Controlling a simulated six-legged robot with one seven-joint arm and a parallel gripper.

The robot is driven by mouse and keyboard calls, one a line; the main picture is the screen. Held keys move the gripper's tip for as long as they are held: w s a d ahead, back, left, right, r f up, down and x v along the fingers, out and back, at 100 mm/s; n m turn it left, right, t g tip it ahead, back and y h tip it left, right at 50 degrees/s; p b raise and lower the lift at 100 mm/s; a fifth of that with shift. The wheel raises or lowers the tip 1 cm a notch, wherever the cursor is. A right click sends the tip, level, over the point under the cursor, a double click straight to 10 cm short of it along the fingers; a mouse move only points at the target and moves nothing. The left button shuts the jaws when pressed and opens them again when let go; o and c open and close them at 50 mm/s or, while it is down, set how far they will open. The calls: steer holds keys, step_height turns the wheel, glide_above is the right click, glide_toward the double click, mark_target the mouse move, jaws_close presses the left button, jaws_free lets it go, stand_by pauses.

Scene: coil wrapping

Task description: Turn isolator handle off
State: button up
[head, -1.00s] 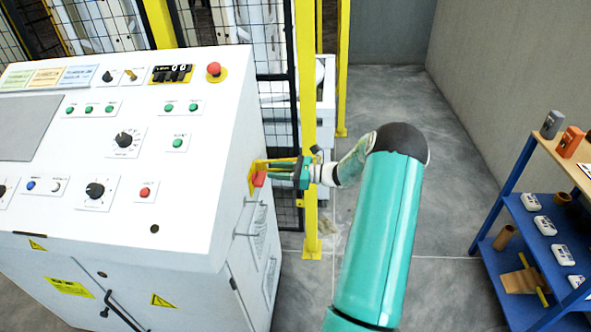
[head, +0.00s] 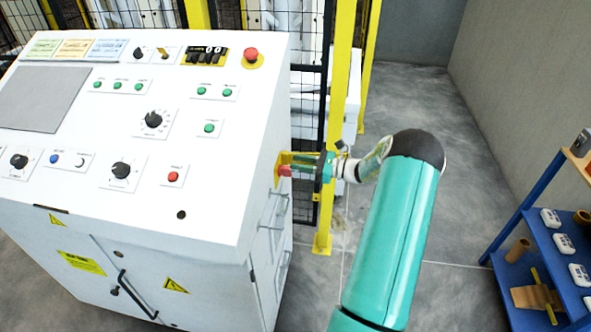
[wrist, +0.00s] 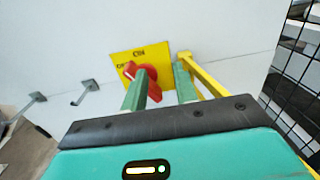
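The red isolator handle (wrist: 148,82) sits on a yellow plate (wrist: 126,58) on the cabinet's side wall. In the wrist view its bar slants from upper left to lower right, and the plate has lettering above and left of it. My gripper (wrist: 160,74) is open with its green fingers at the handle. The left finger covers part of the handle; the right finger is apart from it, at the plate's right edge. I cannot tell whether the left finger touches it. In the head view the handle (head: 285,171) shows at the cabinet's right side, next to my gripper (head: 312,166).
The white control cabinet (head: 215,215) has knobs and buttons on top. Metal door handles (wrist: 85,92) stick out of its side. A yellow post (head: 338,110) and mesh fence stand close behind my wrist. A blue shelf (head: 545,240) stands at right, with open floor between.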

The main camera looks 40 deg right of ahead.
steer(key=v, duration=1.4)
steer(key=shift+d+r, duration=0.45)
steer(key=shift+r, duration=0.1)
stand_by(0.6)
steer(key=v, duration=1.4)
steer(key=shift+w, duration=0.1)
steer(key=n, duration=0.6)
glide_toward(285, 171)
steer(key=d+x, duration=0.1)
steer(key=x, duration=0.7)
steer(key=shift+w+f+g+y, duration=0.4)
steer(key=shift+w+f, duration=0.1)
steer(key=shift+f, duration=0.05)
steer(key=shift+c, duration=0.4)
